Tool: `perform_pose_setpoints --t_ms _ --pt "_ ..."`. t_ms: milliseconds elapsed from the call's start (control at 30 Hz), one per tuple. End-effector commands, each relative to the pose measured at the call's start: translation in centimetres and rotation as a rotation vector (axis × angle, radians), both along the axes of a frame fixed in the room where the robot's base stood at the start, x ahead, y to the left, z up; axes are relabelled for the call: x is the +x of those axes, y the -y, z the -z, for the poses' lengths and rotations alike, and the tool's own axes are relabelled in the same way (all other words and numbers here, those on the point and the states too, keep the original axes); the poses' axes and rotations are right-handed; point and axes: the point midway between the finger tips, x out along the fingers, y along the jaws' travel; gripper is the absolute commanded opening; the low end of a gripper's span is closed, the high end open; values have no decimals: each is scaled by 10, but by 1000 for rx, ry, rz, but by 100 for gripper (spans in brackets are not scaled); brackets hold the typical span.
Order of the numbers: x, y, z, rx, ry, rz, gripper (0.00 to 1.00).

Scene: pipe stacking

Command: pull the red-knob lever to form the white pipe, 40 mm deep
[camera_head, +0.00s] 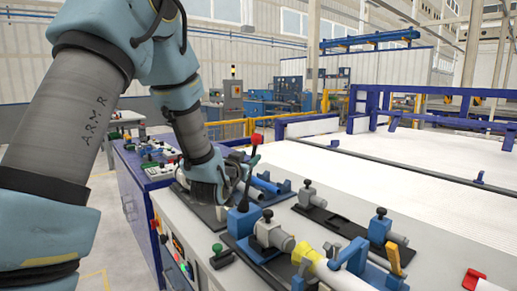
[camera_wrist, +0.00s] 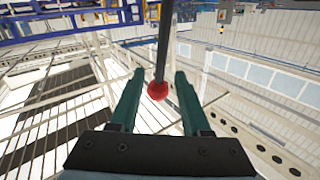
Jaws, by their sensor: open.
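The red knob (camera_head: 257,139) tops a dark lever that stands nearly upright from a blue base (camera_head: 242,221) on the bench. In the wrist view the red knob (camera_wrist: 158,91) appears between the two green fingers of my gripper (camera_wrist: 158,73), with a gap on each side. My gripper is open and holds nothing. In the head view it is at the lever's left, partly hidden by my arm. A white pipe (camera_head: 341,281) lies at the lower front, by a yellow clamp (camera_head: 306,253).
A wide white surface (camera_head: 400,180) behind is mostly clear.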

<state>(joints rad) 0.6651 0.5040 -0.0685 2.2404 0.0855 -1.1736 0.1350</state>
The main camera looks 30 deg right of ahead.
Motion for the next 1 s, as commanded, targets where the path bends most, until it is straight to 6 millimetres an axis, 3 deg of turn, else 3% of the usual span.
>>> perform_pose_setpoints --t_ms 400,833,1000 --pt "49 50 -2 0 -1 -1 47" --pt "57 58 0 1 -2 -1 47" --pt "57 58 0 1 -2 -1 30"
